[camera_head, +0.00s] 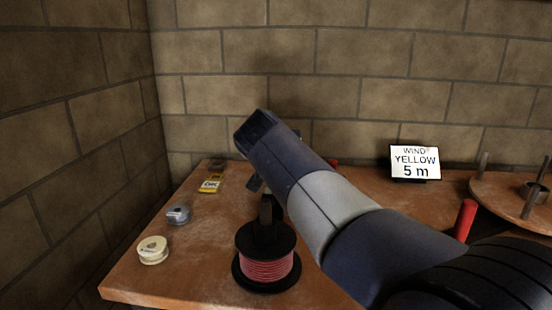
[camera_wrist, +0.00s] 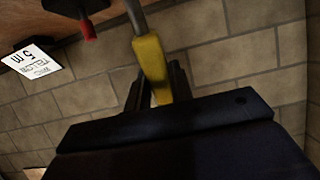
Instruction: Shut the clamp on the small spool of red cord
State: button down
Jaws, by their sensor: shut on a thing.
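A spool of red cord (camera_head: 268,267) with black flanges stands at the front of the wooden bench in the head view, with a dark upright piece above it. In the wrist view my gripper (camera_wrist: 156,88) has its dark fingers shut on a yellow handle (camera_wrist: 150,62). The handle is fixed to a grey metal rod (camera_wrist: 134,14). A red tip (camera_wrist: 87,28) hangs beside it from a dark block. In the head view my arm hides most of the gripper and what it holds. I cannot tell whether the yellow handle belongs to the clamp.
A white sign (camera_head: 415,162) reads "WIND YELLOW 5 m" at the back. A white roll (camera_head: 153,250), a small grey item (camera_head: 178,214) and a yellow-and-white card (camera_head: 210,185) lie on the left. A red cylinder (camera_head: 465,220) and a round wooden stand (camera_head: 500,200) are on the right.

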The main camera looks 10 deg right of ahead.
jog(key=shift+s+b, duration=0.15)
jog(key=shift+b, duration=0.3)
jog(key=c, duration=1.2)
grip_release()
jog(key=shift+c, duration=0.2)
jog(key=shift+s+a+r, duration=0.1)
jog(key=v, duration=1)
jog(key=shift+s+a+p, duration=0.1)
jog(key=shift+s+p, duration=0.2)
